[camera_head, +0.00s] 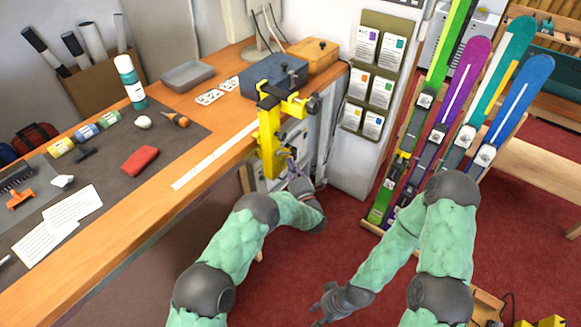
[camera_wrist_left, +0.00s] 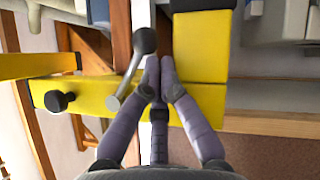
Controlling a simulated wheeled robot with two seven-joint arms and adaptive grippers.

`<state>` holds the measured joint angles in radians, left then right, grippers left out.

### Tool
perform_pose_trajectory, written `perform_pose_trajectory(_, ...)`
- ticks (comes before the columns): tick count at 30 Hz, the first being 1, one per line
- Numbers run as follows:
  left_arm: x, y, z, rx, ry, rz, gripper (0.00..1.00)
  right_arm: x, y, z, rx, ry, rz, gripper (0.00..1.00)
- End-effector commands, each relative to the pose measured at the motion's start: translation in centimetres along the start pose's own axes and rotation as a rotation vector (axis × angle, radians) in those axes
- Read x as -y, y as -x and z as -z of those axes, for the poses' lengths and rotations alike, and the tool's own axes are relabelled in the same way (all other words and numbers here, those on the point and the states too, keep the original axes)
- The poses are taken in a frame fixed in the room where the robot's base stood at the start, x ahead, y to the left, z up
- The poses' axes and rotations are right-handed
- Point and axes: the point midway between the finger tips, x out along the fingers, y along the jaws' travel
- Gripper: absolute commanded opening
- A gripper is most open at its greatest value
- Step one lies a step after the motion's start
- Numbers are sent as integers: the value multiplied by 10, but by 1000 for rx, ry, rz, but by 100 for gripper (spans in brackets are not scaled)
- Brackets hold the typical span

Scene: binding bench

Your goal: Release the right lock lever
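A yellow vise (camera_head: 269,143) is fixed at the bench's far right edge; its yellow bars also fill much of the left wrist view (camera_wrist_left: 205,50). In that view, a grey lever with a dark ball knob (camera_wrist_left: 145,41) slants up just left of my fingertips. A second, black knob (camera_wrist_left: 58,101) sits on the yellow bar further left. I cannot tell whether the fingers touch the grey lever. My left gripper (camera_wrist_left: 159,72) has its fingertips drawn together with nothing visible between them; in the head view it is low beside the vise (camera_head: 296,181). My right gripper (camera_head: 322,304) hangs with fingers spread, empty, over the floor.
A dark blue box (camera_head: 273,78) and a wooden box (camera_head: 313,55) stand behind the vise. Several skis (camera_head: 455,88) stand in a rack to the right. The bench (camera_head: 150,222) holds a mat with a bottle (camera_head: 131,82) and small tools. Red carpet is open below.

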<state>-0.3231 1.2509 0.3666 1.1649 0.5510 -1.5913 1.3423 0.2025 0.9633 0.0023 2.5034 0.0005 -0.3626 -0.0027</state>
Motion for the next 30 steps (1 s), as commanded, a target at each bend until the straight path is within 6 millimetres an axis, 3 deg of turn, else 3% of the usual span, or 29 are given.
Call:
perform_pose_trajectory(10,-1,-11,-16,0,2,-1,0,-12,-35,1,1,0,0,40)
perform_pose_trajectory(30,-2,-15,-17,0,1,-1,0,-15,-42,2,0,0,0,40)
